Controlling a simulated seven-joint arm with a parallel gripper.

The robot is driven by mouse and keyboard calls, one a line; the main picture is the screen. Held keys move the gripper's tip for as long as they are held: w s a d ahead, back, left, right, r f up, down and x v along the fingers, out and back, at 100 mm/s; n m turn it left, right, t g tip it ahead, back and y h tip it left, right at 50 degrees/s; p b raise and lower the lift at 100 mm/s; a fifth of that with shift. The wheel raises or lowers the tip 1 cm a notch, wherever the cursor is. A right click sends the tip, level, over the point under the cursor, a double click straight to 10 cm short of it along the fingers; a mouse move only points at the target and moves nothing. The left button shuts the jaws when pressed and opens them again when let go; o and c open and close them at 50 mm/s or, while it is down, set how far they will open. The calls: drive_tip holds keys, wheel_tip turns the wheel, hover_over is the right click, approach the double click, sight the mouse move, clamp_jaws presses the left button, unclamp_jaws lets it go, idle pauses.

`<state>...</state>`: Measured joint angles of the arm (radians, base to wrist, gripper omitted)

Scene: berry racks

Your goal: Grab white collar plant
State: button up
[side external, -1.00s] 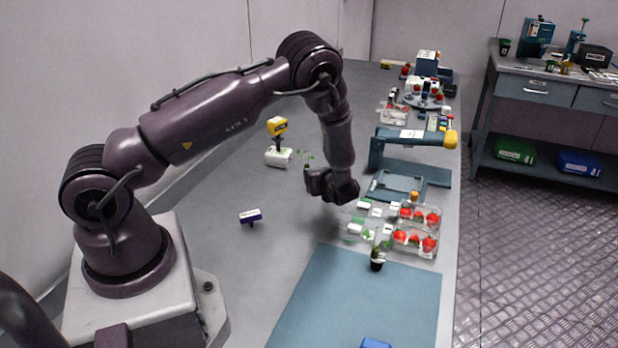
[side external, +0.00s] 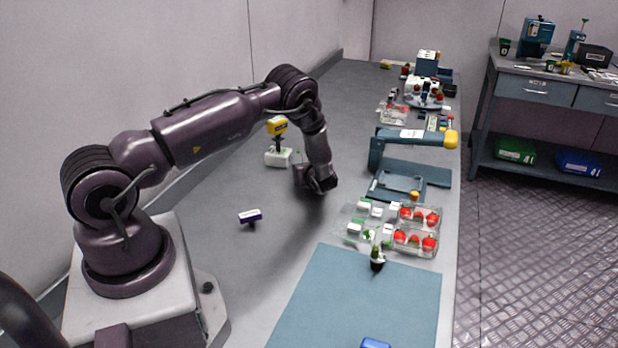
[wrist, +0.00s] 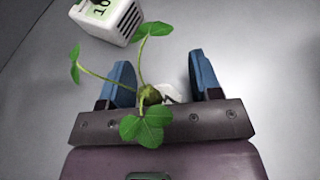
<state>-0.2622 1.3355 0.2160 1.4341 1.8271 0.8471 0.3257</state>
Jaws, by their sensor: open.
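In the wrist view a seedling (wrist: 150,95) with long thin stems and green leaves stands between my gripper's two blue fingers. A pale patch (wrist: 173,90) shows beside its stem base; I cannot tell for sure that it is a collar. My gripper (wrist: 163,82) is open, with a finger on each side of the plant and gaps to both. In the side view my gripper (side external: 318,185) is low over the grey table and hides most of this plant. Another seedling in a dark pot (side external: 376,260) stands at the blue mat's far edge.
Clear trays with red berries (side external: 416,240) and a blue frame (side external: 410,165) lie to the right.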

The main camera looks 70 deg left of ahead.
drive_tip(key=c, duration=0.9)
